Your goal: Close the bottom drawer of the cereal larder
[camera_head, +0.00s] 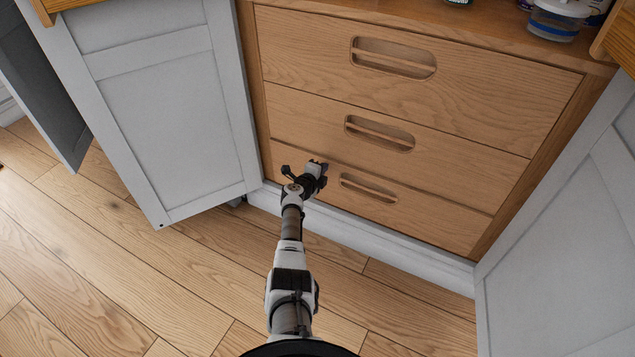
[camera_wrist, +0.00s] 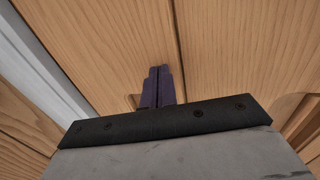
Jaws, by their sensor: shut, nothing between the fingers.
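The cereal larder (camera_head: 257,90) is a wooden cabinet with three stacked drawers between open pale doors. The bottom drawer (camera_head: 430,215) has a recessed handle slot (camera_head: 368,188) and looks flush or nearly flush; I cannot tell whether a small gap remains. My gripper (camera_head: 318,166) is at the upper left of the bottom drawer's front, left of the slot. In the wrist view my gripper (camera_wrist: 157,86) has its dark fingers together and empty, close against the wood near a seam. Contact is unclear.
The middle drawer (camera_head: 455,165) and top drawer (camera_head: 480,75) look shut. The left door (camera_head: 165,110) and right door (camera_head: 570,240) stand open on either side. A tub (camera_head: 557,18) stands on the shelf above. The wooden floor (camera_head: 150,275) in front is clear.

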